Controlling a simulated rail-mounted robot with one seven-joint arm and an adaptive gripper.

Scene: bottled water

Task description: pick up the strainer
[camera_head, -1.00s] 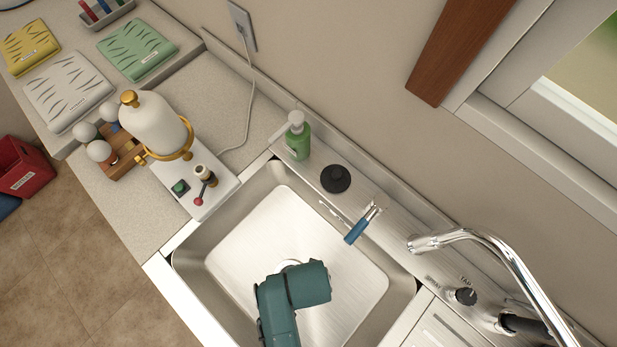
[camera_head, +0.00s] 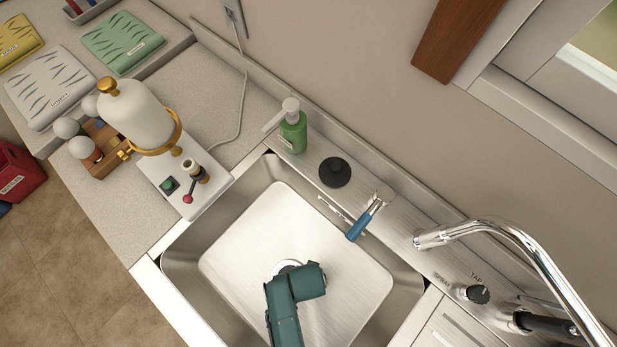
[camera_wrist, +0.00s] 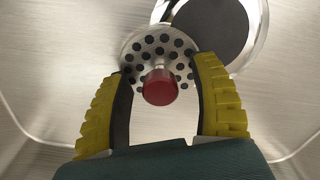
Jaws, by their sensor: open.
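The strainer (camera_wrist: 143,60) is a round silver perforated disc with a red knob (camera_wrist: 159,87) standing up from its middle. It shows in the wrist view, overlapping the edge of a dark round drain opening (camera_wrist: 212,27) with a shiny rim. My gripper (camera_wrist: 160,68) is open, its yellow-and-black fingers on either side of the knob, with gaps showing between them and it. In the head view the strainer is hidden behind my teal arm. Only part of the drain rim (camera_head: 287,266) shows there.
The steel sink (camera_head: 240,250) has raised walls around my arm. A blue-handled brush (camera_head: 367,217) lies at its back edge, near a black plug (camera_head: 334,172) and a green soap bottle (camera_head: 293,128). The faucet (camera_head: 490,230) arches on the right.

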